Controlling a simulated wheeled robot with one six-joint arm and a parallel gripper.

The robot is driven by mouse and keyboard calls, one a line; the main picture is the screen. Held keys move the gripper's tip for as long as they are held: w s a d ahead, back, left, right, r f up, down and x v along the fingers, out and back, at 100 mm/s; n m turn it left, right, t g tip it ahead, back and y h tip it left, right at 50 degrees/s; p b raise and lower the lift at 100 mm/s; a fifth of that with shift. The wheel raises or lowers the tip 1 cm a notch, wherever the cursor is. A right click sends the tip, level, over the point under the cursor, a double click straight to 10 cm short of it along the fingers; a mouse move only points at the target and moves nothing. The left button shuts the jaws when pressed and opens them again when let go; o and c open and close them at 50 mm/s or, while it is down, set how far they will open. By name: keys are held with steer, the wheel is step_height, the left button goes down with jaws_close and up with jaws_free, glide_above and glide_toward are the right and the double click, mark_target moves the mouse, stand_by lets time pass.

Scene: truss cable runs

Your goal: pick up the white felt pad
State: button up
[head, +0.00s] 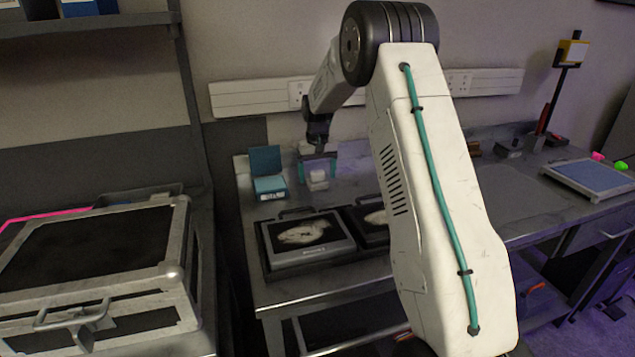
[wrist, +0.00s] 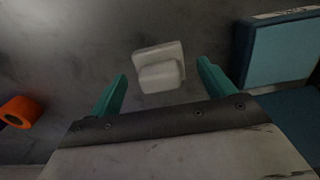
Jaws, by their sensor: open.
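The white felt pad (head: 318,181) stands on the bench top, near the back left in the head view. In the wrist view the pad (wrist: 160,72) is a small pale block, with a thicker rounded part in front of a flatter square part. My gripper (head: 318,169) is open and points down over it, its teal fingers to either side. In the wrist view the pad lies a little beyond my gripper (wrist: 162,74), roughly between the fingertips. No contact shows, and the height left between fingertips and pad is hard to tell.
An open teal box (head: 269,186) stands just left of my gripper; it also shows in the wrist view (wrist: 280,52) at right. An orange roll (wrist: 18,112) lies at the left there. Dark framed panels (head: 305,238) lie in front of the pad. A wall trunking runs behind.

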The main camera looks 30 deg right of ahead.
mark_target(317, 171)
step_height(317, 171, down, 2)
steer(key=c, duration=1.1)
steer(key=shift+r, duration=0.1)
step_height(317, 171, up, 10)
steer(key=shift+f, duration=0.1)
